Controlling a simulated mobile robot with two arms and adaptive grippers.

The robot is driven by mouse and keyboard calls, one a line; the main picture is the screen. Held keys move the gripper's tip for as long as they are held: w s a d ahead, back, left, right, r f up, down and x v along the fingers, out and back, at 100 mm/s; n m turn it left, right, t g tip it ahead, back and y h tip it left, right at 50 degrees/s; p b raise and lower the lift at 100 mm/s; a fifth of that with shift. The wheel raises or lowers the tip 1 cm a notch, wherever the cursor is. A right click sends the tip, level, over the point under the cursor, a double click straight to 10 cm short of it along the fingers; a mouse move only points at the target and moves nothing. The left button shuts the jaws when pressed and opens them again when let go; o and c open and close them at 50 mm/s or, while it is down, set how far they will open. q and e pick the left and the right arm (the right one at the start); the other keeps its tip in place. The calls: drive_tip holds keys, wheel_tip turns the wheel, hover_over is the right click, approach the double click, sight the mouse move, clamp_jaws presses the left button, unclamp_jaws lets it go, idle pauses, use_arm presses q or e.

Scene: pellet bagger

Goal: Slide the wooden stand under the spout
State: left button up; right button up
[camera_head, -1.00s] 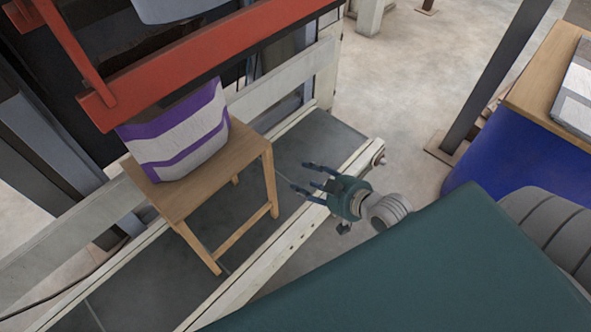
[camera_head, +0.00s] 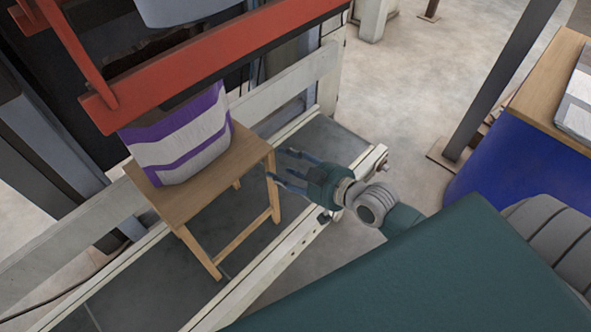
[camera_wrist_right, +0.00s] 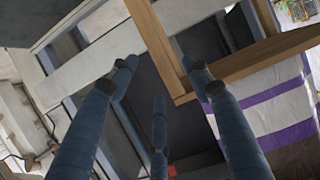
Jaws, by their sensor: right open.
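The wooden stand (camera_head: 205,203) is on a dark floor plate, with a white and purple bag (camera_head: 180,150) upright on its top. A rounded grey part (camera_head: 180,8), perhaps the spout, shows above the red bar; its lower end is hidden. My right gripper (camera_head: 277,165) is open beside the stand's right end, its fingertips at the right leg. In the right wrist view, the fingers (camera_wrist_right: 158,78) are spread, with the stand's wooden frame (camera_wrist_right: 160,42) between and beyond the tips. I cannot tell whether they touch it. My left gripper is not in view.
A red bar (camera_head: 210,68) crosses above and in front of the bag. Pale rails (camera_head: 285,255) border the floor plate. A blue container (camera_head: 520,150) with a wooden top and a dark post (camera_head: 500,85) stand at right. Open concrete floor (camera_head: 415,90) lies behind.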

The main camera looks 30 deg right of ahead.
sight(274, 163)
drive_tip(key=x, duration=0.6)
drive_tip(key=shift+w+f, duration=0.1)
drive_tip(key=shift+w, duration=0.1)
clamp_jaws()
